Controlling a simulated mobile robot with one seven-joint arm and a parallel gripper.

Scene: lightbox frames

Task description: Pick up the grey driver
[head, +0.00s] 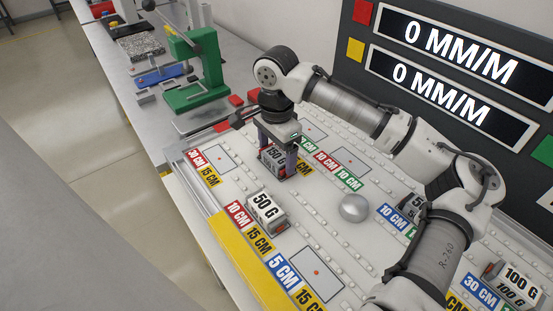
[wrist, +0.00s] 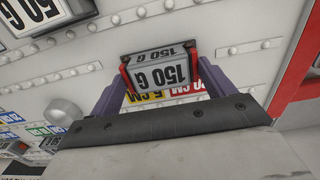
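I cannot make out a grey driver in either view. My gripper (head: 277,158) points down over the white board at a grey 150 G block with red sides (head: 270,156). In the wrist view, the 150 G block (wrist: 160,70) lies between the two purple-grey fingers (wrist: 160,82). The fingers appear to touch its red sides with no clear gap. I cannot tell whether the block is lifted off the board.
A 50 G block (head: 265,209), a silver dome (head: 353,208) and a 100 G block (head: 516,285) are on the board. A green press (head: 196,75) stands on the bench at the back left. A dark display panel (head: 440,70) rises behind my arm.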

